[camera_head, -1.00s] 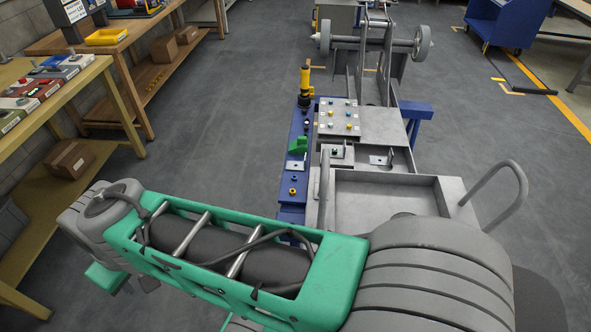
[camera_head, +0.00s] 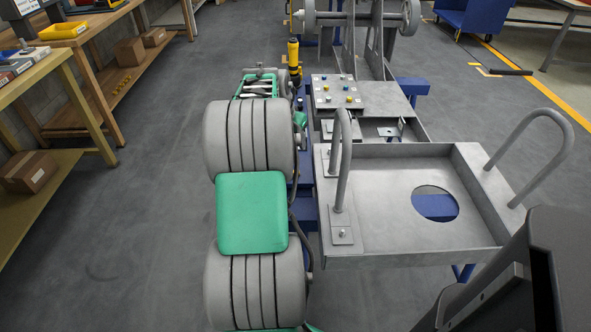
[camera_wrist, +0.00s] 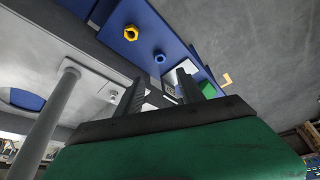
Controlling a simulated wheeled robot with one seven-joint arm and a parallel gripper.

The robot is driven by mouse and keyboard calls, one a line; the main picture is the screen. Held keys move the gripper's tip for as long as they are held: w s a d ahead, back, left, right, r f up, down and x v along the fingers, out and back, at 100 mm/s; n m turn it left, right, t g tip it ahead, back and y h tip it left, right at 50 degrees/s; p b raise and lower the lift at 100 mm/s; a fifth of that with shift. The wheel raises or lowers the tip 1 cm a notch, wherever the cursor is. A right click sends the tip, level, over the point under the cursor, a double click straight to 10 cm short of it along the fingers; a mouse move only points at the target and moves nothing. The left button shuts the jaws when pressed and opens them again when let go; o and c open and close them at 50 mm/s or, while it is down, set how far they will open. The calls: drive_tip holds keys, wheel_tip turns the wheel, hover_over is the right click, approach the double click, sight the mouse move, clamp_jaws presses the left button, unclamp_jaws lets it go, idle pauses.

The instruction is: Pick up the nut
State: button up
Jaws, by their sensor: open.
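In the wrist view, a yellow nut (camera_wrist: 131,33) and a smaller blue nut (camera_wrist: 159,58) sit on a blue rail (camera_wrist: 150,16). I cannot tell from the picture which nut the task means. My gripper (camera_wrist: 160,82) is open, its two dark fingers spread and nothing seen between them. The nuts appear beyond the fingertips, apart from them. In the head view my arm covers part of the rail, so these nuts and the fingertips are hidden there.
A grey chassis tray (camera_head: 380,170) with upright tube handles (camera_head: 341,160) stands right of my arm. Workbenches (camera_head: 85,100) stand left, with open floor between.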

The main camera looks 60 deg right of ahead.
sight(295, 161)
drive_tip(key=x, duration=0.2)
drive_tip(key=b+x, duration=0.1)
drive_tip(key=x, duration=0.1)
drive_tip(key=a+x, duration=0.1)
drive_tip(key=x, duration=0.2)
drive_tip(key=shift+w+f, duration=0.15)
drive_tip(key=shift+f, duration=0.15)
drive_tip(key=shift+r, duration=0.1)
clamp_jaws()
